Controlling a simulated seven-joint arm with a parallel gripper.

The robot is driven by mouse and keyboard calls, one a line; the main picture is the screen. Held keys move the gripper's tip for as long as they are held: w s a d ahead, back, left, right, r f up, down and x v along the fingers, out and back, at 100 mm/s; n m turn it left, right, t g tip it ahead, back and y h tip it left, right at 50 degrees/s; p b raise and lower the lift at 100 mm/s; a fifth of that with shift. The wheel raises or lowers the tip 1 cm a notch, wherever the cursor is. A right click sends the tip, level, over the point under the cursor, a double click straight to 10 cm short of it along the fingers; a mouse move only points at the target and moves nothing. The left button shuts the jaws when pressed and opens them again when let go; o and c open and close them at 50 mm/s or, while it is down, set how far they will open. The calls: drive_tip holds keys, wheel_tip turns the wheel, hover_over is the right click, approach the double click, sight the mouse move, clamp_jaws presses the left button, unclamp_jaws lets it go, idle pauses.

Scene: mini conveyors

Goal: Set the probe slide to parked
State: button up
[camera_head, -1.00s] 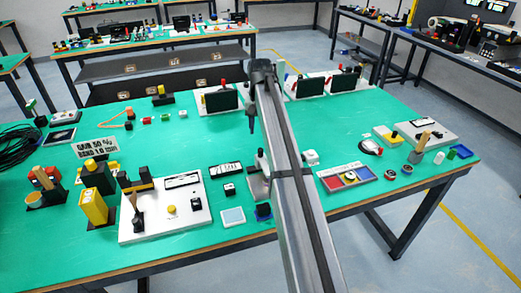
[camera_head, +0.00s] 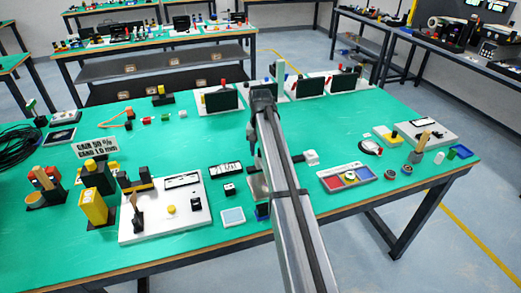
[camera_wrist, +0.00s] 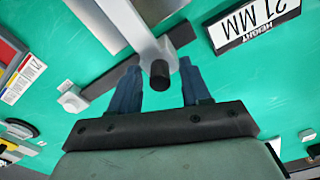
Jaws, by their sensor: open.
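In the wrist view, my gripper (camera_wrist: 159,65) is open, with two blue fingers spread apart. A short black round knob (camera_wrist: 160,76) shows between the fingertips, with a gap on each side. The knob is on the end of a white and grey bar (camera_wrist: 128,22), which looks like the probe slide. I cannot tell how deep the knob is between the fingers. A "HEIGHT 21 MM" sign (camera_wrist: 254,28) lies beside it, upside down in this view. In the head view, my arm hides the fingertips and most of the probe stand (camera_head: 257,184); the sign (camera_head: 226,171) is left of it.
A white panel with a yellow button (camera_head: 188,222) lies to the left. Dark screens (camera_head: 308,88) stand at the back. The green table between is mostly clear.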

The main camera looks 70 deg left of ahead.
drive_tip(key=shift+c, duration=0.3)
clamp_jaws()
drive_tip(key=w, duration=1.3)
drive_tip(key=shift+w, duration=0.3)
drive_tip(key=shift+c, duration=1.1)
unclamp_jaws()
drive_tip(key=shift+w, duration=0.1)
drive_tip(key=shift+o, duration=1.4)
wheel_tip(320, 180, up, 14)
